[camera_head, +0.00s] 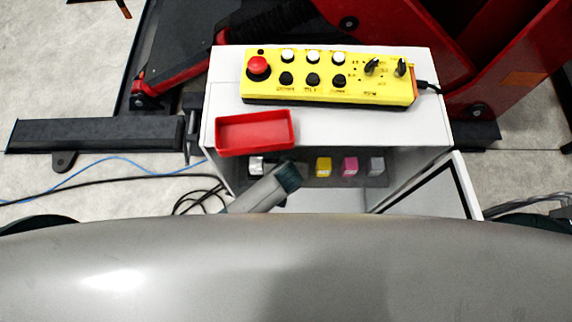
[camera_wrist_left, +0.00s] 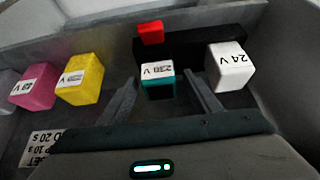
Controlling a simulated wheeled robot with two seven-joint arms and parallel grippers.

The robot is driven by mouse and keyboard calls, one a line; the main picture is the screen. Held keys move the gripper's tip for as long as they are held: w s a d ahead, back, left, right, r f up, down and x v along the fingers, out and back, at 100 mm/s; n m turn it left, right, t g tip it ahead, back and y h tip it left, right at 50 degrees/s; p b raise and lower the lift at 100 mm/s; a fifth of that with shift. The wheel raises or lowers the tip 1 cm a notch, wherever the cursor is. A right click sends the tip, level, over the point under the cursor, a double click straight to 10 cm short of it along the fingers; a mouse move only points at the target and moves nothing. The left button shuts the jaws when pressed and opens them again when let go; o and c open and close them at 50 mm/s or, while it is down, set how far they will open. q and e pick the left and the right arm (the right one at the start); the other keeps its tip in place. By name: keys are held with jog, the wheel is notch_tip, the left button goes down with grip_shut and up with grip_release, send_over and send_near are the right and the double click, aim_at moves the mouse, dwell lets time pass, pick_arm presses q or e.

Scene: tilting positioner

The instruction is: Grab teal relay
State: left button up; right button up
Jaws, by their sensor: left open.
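The teal relay (camera_wrist_left: 158,84) shows in the left wrist view, a small block with a white, printed top face. It stands in front of a black block inside the cabinet. My left gripper (camera_wrist_left: 161,78) is open, with one finger on each side of the relay in the picture. I cannot tell whether the fingers touch it. In the head view my left gripper (camera_head: 290,177) reaches into the cabinet opening, and the teal relay is hidden there. My right gripper is not in view.
A white relay (camera_wrist_left: 231,66) sits close to the right finger, a yellow relay (camera_wrist_left: 80,79) and a pink relay (camera_wrist_left: 35,86) at left. A red block (camera_wrist_left: 150,33) is behind. The cabinet (camera_head: 340,125) carries a red tray (camera_head: 255,148) and a yellow control box (camera_head: 330,90); its door (camera_head: 435,190) stands open.

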dwell(0.4)
pick_arm(q)
jog(key=shift+c, duration=1.3)
jog(key=c, duration=1)
jog(key=shift+o, duration=0.2)
jog(key=shift+r, duration=0.15)
